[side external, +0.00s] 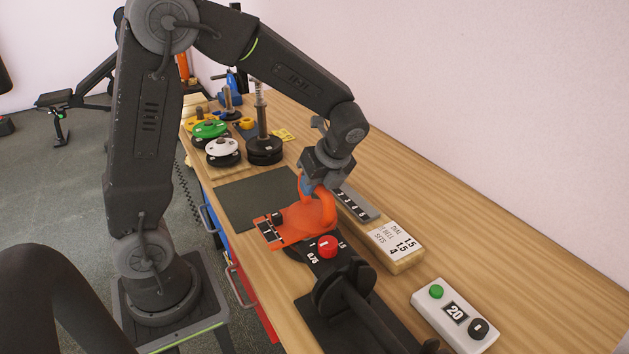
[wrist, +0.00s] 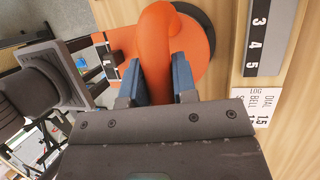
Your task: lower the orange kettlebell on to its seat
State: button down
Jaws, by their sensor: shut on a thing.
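The orange kettlebell (side external: 312,214) is in the middle of the side view, its looped handle up under my wrist. My gripper (side external: 311,184) is shut on the handle. In the wrist view the blue fingers of my gripper (wrist: 155,76) lie on both sides of the orange handle (wrist: 157,35). The kettlebell's broad orange body has a dark marked strip on its left side. The black seat (side external: 292,252), with white number labels and a red knob (side external: 327,246), shows below and in front. The kettlebell hides part of it, and I cannot tell whether they touch.
A white box with buttons (side external: 455,314) and a black dumbbell (side external: 350,292) are nearer the camera. Weight plates (side external: 222,148) are stacked behind a bare dark mat (side external: 250,200).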

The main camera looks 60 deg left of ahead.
jog(key=shift+f, duration=0.6)
jog(key=c, duration=0.8)
grip_release()
jog(key=v, duration=1.3)
jog(key=shift+d+r, duration=0.15)
jog(key=shift+r, duration=0.25)
jog(key=s+d+n+t+h, duration=0.1)
jog(key=s+n+t, duration=0.1)
jog(key=s+n, duration=0.3)
jog(key=s+d+n+t+h, duration=0.1)
jog(key=s+n+t+h, duration=0.1)
jog(key=s+n, duration=0.3)
jog(key=s+d+n+t+h, duration=0.1)
jog(key=s+d+n+t, duration=0.1)
jog(key=s+n, duration=0.3)
jog(key=shift+s+r+n+t+h, duration=0.1)
jog(key=shift+s+n+t+h, duration=0.1)
jog(key=shift+n+t, duration=0.45)
jog(key=shift+s+r+n+t+h, duration=0.1)
jog(key=shift+s+n+t, duration=0.15)
jog(key=shift+n, duration=0.8)
